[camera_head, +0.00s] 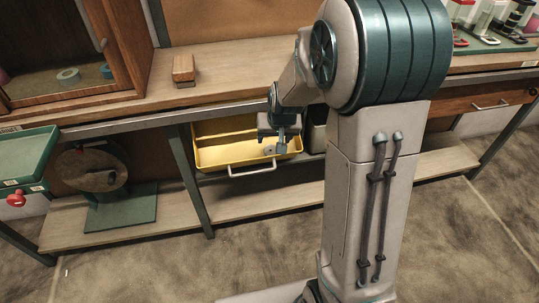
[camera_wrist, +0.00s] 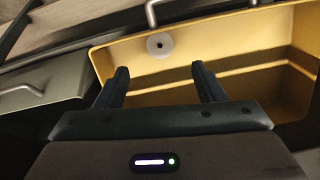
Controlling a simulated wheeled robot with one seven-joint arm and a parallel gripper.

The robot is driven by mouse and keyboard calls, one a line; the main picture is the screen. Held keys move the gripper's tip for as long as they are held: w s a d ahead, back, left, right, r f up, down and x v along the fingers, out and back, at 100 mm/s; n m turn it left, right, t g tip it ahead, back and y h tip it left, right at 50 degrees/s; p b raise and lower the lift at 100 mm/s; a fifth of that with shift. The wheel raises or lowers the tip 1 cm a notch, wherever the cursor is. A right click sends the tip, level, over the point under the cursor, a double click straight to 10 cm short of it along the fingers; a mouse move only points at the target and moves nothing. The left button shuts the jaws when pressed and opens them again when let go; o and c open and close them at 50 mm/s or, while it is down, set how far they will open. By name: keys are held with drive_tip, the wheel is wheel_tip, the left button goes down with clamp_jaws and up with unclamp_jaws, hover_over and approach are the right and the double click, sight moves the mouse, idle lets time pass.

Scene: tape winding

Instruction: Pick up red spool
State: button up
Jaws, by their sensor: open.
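No red spool shows clearly. In the head view, a small reddish round thing (camera_head: 3,76), cut by the left edge, sits in the wooden cabinet; I cannot tell if it is a spool. A red knob-like thing (camera_head: 15,199) is by the green trays at left. My gripper (camera_wrist: 162,70) is open and empty, its fingers pointing into a yellow drawer (camera_wrist: 280,22). A pale grey disc with a hole (camera_wrist: 159,45) lies in that drawer, beyond and between the fingertips, apart from them. In the head view my gripper (camera_head: 281,148) is over the yellow drawer (camera_head: 222,153).
The cabinet (camera_head: 125,45) also holds a pale green roll (camera_head: 68,75) and a blue one (camera_head: 106,71). A wooden block (camera_head: 184,69) is on the bench. A winding device (camera_head: 92,172) stands on the lower shelf. A grey drawer (camera_wrist: 45,90) is left of the yellow one.

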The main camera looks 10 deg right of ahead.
sight(271, 150)
drive_tip(key=b+x, duration=0.2)
drive_tip(key=x, duration=0.7)
drive_tip(key=shift+w+f, duration=0.1)
drive_tip(key=shift+f, duration=0.1)
drive_tip(key=shift+c, duration=0.3)
drive_tip(key=c, duration=1)
